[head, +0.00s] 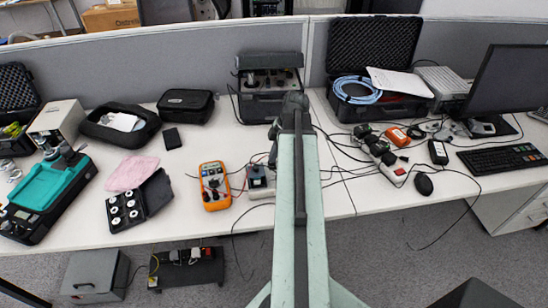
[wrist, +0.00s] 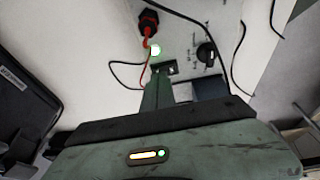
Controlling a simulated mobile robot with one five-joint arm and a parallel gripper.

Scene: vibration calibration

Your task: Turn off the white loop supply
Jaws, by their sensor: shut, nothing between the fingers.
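The white loop supply (head: 258,181) is a small pale box on the desk, left of my arm in the head view. In the wrist view its white panel (wrist: 190,30) fills the upper middle. In the head view my gripper is mostly hidden by my arm.
An orange multimeter (head: 214,186) lies left of the supply. A black case of instruments (head: 270,95) stands behind it. Black cables run over the desk on the right, near a power strip (head: 392,166). A dark tray of discs (head: 140,205) is farther left.

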